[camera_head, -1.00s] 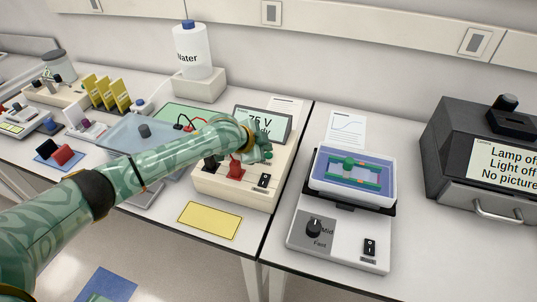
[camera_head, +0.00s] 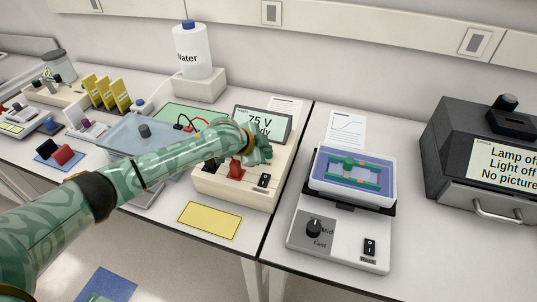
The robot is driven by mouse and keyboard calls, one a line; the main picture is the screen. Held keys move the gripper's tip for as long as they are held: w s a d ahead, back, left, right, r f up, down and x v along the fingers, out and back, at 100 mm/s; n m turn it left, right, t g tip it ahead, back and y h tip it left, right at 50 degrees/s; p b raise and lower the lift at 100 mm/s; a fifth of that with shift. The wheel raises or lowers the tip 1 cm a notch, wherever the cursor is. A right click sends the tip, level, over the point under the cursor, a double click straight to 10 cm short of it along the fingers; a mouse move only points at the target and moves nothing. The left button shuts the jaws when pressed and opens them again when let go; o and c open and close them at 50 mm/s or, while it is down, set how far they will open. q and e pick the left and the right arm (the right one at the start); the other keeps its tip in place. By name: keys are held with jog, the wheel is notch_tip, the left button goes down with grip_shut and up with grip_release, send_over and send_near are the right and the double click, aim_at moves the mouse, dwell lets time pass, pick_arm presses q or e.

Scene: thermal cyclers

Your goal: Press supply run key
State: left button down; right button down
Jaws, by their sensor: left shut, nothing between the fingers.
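The power supply (camera_head: 225,185) is a cream box near the right edge of the left bench. Its tilted screen (camera_head: 262,122) reads "75 V", with a second line partly hidden that ends in "dy". A red part (camera_head: 236,171) and a black rocker switch (camera_head: 263,181) sit on its front. My left gripper (camera_head: 266,153) is shut and empty, at the supply's top just below the screen. I cannot tell whether its fingertips touch the panel. The run key is not seen; the gripper and arm cover part of the panel. My right gripper is not in view.
A clear-lidded tank (camera_head: 131,129) with leads stands left of the supply, under my arm. A yellow card (camera_head: 209,220) lies in front. Right of the bench gap stand a rocker (camera_head: 330,240) with a blue tray and a dark imager (camera_head: 460,140).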

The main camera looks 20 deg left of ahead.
pick_arm(q)
jog(key=shift+f, duration=0.4)
dwell(0.3)
jog(key=shift+r, duration=0.1)
jog(key=shift+r+p, duration=0.75)
jog(key=shift+p, duration=0.05)
notch_tip(320, 180, up, 5)
jog(key=p, duration=0.5)
jog(key=shift+r, duration=0.1)
dwell(0.6)
